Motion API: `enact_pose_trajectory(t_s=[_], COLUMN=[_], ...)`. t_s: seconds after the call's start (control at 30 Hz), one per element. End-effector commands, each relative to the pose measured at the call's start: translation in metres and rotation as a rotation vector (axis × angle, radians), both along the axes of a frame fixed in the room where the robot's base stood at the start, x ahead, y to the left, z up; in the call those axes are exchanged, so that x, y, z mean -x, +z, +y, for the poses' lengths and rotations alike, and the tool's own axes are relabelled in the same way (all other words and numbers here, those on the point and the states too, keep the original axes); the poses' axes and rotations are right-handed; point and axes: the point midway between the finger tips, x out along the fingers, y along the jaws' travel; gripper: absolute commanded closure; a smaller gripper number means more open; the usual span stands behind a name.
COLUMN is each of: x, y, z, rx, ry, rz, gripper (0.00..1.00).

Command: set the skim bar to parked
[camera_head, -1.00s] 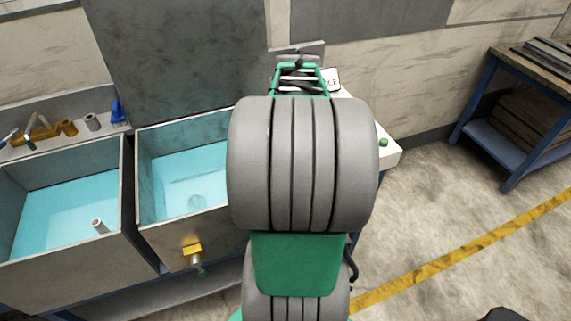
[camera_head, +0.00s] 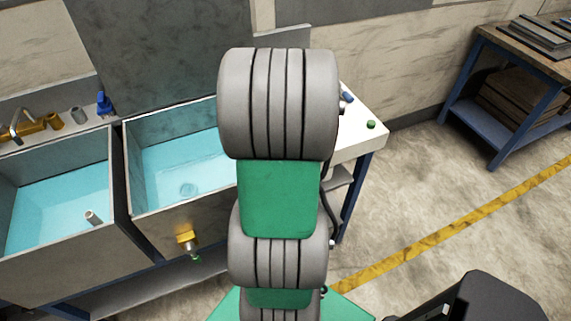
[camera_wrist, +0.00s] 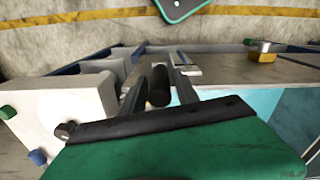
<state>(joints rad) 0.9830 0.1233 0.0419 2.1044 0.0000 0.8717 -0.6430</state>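I cannot clearly make out the skim bar in either view now. The right-hand tank (camera_head: 180,165) holds light blue water, with a round drain in its floor, and my arm covers its right side. My gripper (camera_wrist: 158,75) shows in the wrist view as two dark arms reaching forward from a black crossbar, above the tank and bench edge. Two dark rounded pieces lie between the arms; I cannot tell whether they are finger pads or something held. In the head view my arm hides the gripper.
A left tank (camera_head: 55,205) holds water and a short upright pipe (camera_head: 92,217). A brass valve (camera_head: 187,239) sits on the right tank's front. A white bench top (camera_head: 362,142) carries a green knob (camera_head: 371,124). A blue shelf table (camera_head: 493,125) stands at far right.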

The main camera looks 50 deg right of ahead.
Motion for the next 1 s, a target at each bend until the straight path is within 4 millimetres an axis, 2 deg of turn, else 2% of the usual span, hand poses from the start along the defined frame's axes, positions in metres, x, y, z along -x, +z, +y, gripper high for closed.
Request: enact_pose_trajectory(t_s=[0.07, 0.43, 1.0], x=[-0.0002, -0.0004, -0.0005], y=[0.0001, 0.0003, 0.0005], z=[0.0002, 0.0005, 0.0007], rx=[0.0, 0.0, 0.0], ry=[0.0, 0.001, 0.002], rz=[0.0, 0.0, 0.0], gripper=[0.7, 1.0, 1.0])
